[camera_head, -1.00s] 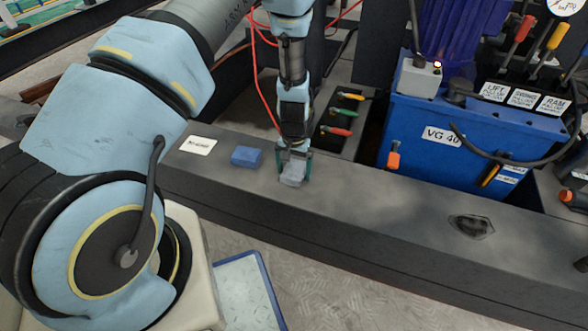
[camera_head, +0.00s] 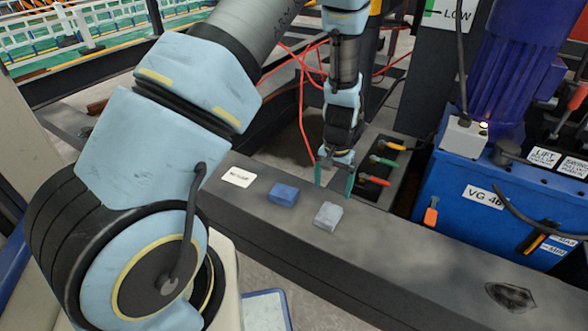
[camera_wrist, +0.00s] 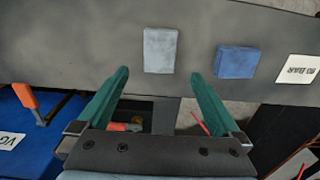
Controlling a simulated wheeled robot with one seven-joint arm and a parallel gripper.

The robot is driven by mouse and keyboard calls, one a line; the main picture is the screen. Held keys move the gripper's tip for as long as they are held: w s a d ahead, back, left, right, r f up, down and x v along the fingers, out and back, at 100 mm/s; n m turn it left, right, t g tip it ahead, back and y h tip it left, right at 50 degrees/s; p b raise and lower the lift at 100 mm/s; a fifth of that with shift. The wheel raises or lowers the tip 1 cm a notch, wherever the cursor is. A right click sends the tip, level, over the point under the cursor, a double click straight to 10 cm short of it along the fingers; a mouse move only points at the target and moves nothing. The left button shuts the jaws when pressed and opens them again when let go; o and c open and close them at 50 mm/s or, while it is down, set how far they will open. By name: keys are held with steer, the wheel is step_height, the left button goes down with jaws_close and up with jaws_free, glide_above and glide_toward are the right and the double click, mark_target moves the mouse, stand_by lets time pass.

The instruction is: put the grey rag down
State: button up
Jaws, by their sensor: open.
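The grey rag (camera_head: 328,216), a small folded block, lies flat on the dark beam top (camera_head: 390,245). It also shows in the wrist view (camera_wrist: 160,50), ahead of my fingertips and apart from them. My gripper (camera_head: 334,192) is open and empty, just above and behind the rag in the head view. In the wrist view my two green fingers (camera_wrist: 160,80) are spread wide with nothing between them. A blue folded rag (camera_head: 283,194) lies to the left of the grey one in the head view; the wrist view shows it to the right (camera_wrist: 236,62).
A white label (camera_head: 237,177) lies left of the blue rag. A dark patch (camera_head: 510,297) marks the beam at the right. A blue power unit (camera_head: 475,195) stands behind the beam. Tools with coloured handles (camera_head: 384,161) and red cables (camera_head: 301,100) are behind my gripper.

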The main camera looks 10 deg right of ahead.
steer(key=w+a+r+n, duration=0.3)
steer(key=a+r+n, duration=0.1)
steer(key=a+r, duration=1.05)
steer(key=s+a+r+n, duration=0.1)
steer(key=s+a+r, duration=0.2)
steer(key=a, duration=0.4)
steer(key=s+a+r+n+t, duration=0.1)
steer(key=s+a+r+n, duration=0.1)
steer(key=a+r, duration=0.3)
steer(key=s+a, duration=0.1)
steer(key=a, duration=0.2)
steer(key=shift+s+a+t, duration=0.25)
steer(key=shift+s+t, duration=0.05)
steer(key=shift+s, duration=0.1)
step_height(320, 180, up, 25)
steer(key=p, duration=2.5)
steer(key=shift+f, duration=0.1)
